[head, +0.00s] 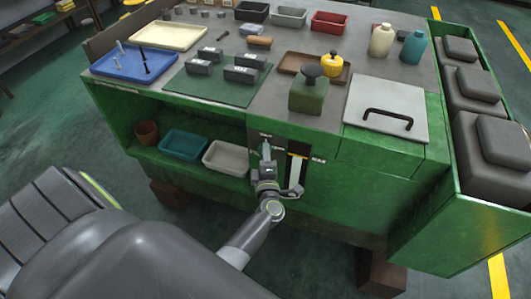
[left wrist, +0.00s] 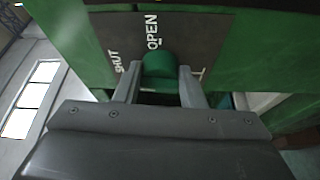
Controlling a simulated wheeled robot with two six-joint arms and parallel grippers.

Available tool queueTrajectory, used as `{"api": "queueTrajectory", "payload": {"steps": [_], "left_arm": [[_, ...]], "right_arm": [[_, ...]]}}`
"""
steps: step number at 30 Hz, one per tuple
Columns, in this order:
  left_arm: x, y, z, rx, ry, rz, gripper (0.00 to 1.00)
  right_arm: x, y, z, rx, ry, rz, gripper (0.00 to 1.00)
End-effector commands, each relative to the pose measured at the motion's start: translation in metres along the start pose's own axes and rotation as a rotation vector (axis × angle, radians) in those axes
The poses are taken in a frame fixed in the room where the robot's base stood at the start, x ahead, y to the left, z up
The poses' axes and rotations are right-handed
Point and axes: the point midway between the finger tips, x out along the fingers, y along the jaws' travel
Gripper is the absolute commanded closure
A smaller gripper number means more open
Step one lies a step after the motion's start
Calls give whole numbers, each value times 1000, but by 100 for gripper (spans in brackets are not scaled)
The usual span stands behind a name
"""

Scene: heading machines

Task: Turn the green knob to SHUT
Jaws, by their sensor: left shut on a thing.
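The green knob (left wrist: 158,65) sits on a dark plate (left wrist: 188,25) in the left wrist view. In the head view my left gripper (head: 266,160) is at the front panel of the green bench and largely hides the knob. Which word the knob points at cannot be told. My right gripper is not in view.
The green bench (head: 350,180) has an open shelf with a blue bin (head: 184,145) and a white bin (head: 226,158) left of my gripper. A dark slot with a pale strip (head: 296,175) is close on the right. The floor in front is clear.

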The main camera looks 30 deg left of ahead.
Motion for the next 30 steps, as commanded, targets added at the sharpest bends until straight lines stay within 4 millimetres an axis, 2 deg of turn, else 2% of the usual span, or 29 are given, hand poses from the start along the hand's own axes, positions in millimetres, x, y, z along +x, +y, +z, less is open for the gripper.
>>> {"api": "queueTrajectory", "payload": {"steps": [19,20,24,30], "left_arm": [[-1,-1,0,-47,0,-23,86],[-1,-1,0,-47,0,-23,61],[0,-1,0,-47,0,-22,43],[0,0,0,-47,0,-20,42]], "right_arm": [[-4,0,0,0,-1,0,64],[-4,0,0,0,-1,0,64],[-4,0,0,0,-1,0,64],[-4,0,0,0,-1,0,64]]}}
